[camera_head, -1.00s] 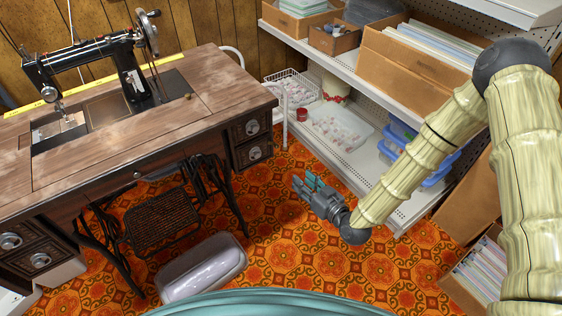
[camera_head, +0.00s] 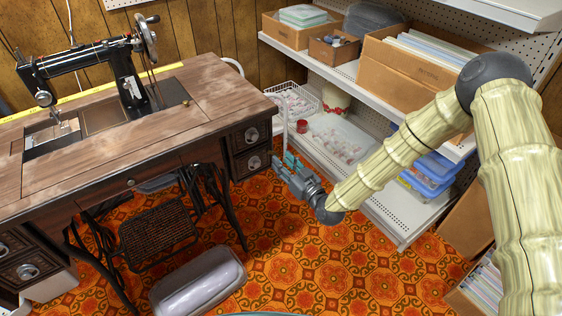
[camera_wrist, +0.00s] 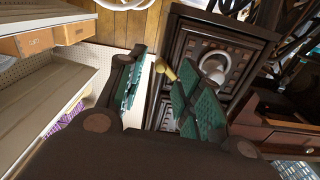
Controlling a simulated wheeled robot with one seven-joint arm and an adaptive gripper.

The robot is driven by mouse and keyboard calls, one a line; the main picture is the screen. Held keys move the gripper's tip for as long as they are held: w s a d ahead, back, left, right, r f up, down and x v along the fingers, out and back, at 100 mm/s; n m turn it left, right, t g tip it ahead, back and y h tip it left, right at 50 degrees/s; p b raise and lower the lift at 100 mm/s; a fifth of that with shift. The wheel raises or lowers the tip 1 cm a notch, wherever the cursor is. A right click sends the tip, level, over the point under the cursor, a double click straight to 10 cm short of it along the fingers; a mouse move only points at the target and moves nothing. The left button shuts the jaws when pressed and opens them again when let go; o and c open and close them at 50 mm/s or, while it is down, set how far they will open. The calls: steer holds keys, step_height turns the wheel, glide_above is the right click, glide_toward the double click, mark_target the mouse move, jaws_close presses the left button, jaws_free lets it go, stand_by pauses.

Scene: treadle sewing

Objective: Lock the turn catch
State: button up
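A small brass piece that looks like the turn catch (camera_wrist: 165,69) shows in the wrist view between my fingertips, beside the dark drawer stack (camera_wrist: 205,62). I cannot tell which way it is turned or whether my fingers touch it. My gripper (camera_head: 283,160) is just right of the drawers in the head view, below the tabletop's right end. In the wrist view my gripper (camera_wrist: 163,95) has its two green-padded fingers apart, with nothing clearly held. In the head view the catch cannot be made out near my gripper.
The sewing table (camera_head: 110,140) carries a black sewing machine (camera_head: 85,62) and a small brass knob (camera_head: 186,102). A metal shelf (camera_head: 330,75) with boxes stands right, close to my arm. A grey lidded bin (camera_head: 198,284) sits on the patterned floor. A white tube (camera_head: 281,125) hangs above my gripper.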

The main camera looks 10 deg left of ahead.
steer(key=shift+x, duration=0.95)
jaws_close()
steer(key=shift+n+p, duration=0.75)
steer(key=shift+n, duration=3.05)
